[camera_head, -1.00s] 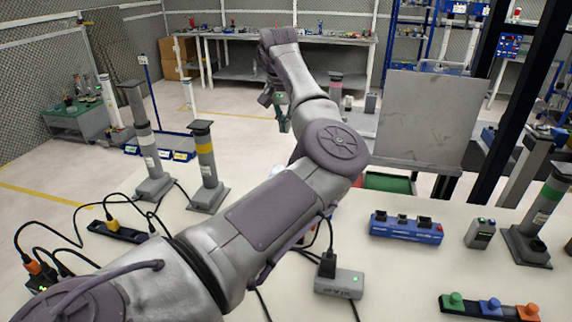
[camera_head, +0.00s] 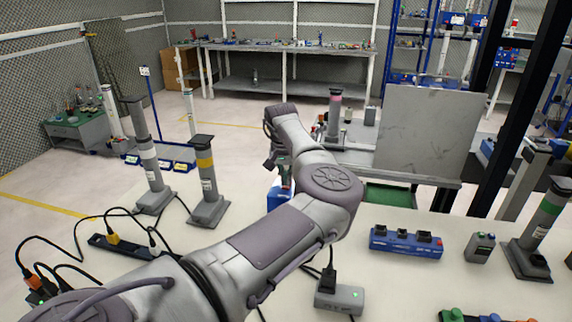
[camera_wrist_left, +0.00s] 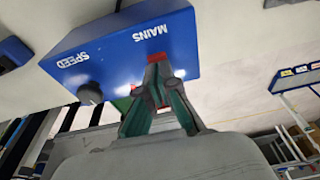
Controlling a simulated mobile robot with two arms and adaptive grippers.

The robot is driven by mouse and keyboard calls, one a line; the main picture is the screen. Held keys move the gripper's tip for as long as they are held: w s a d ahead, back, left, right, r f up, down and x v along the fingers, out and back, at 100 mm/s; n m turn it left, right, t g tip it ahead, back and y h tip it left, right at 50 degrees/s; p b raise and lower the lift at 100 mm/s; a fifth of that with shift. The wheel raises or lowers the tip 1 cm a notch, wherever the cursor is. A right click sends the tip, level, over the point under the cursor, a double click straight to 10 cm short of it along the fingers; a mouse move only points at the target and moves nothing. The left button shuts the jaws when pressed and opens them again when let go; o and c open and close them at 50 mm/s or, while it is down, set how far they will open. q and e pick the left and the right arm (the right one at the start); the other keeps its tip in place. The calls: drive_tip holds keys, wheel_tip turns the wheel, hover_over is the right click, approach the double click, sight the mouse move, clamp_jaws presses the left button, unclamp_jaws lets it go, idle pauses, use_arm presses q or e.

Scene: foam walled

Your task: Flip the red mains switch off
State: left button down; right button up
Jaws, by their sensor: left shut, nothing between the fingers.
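The blue box (camera_wrist_left: 125,50) fills the upper left of the left wrist view, its MAINS and SPEED labels upside down. The red mains switch (camera_wrist_left: 157,57) sits below the MAINS label, mostly hidden behind my fingertips. A black knob (camera_wrist_left: 90,93) is by the SPEED label. My left gripper (camera_wrist_left: 157,80) is shut and empty, its tips at the switch; whether they touch cannot be told. In the head view the blue box (camera_head: 280,197) is partly hidden by my left arm, with my left gripper (camera_head: 279,175) just above it. My right gripper is not in view.
On the white bench, a blue socket block (camera_head: 405,243), a small grey box (camera_head: 480,248) and a grey plug box (camera_head: 339,297) lie right of my arm. Grey posts (camera_head: 207,180) stand to the left. A grey panel (camera_head: 428,135) stands behind.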

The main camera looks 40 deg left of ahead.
use_arm(q)
drive_tip(key=shift+f, duration=0.3)
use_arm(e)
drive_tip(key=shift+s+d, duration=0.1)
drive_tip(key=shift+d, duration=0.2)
use_arm(q)
drive_tip(key=shift+s+f, duration=0.1)
drive_tip(key=shift+f, duration=0.2)
drive_tip(key=shift+d+t, duration=0.1)
drive_tip(key=shift+t, duration=0.2)
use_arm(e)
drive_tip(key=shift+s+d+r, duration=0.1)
use_arm(q)
drive_tip(key=shift+w+a+r+p, duration=0.3)
drive_tip(key=shift+w+a+p, duration=0.15)
drive_tip(key=shift+w+p, duration=0.15)
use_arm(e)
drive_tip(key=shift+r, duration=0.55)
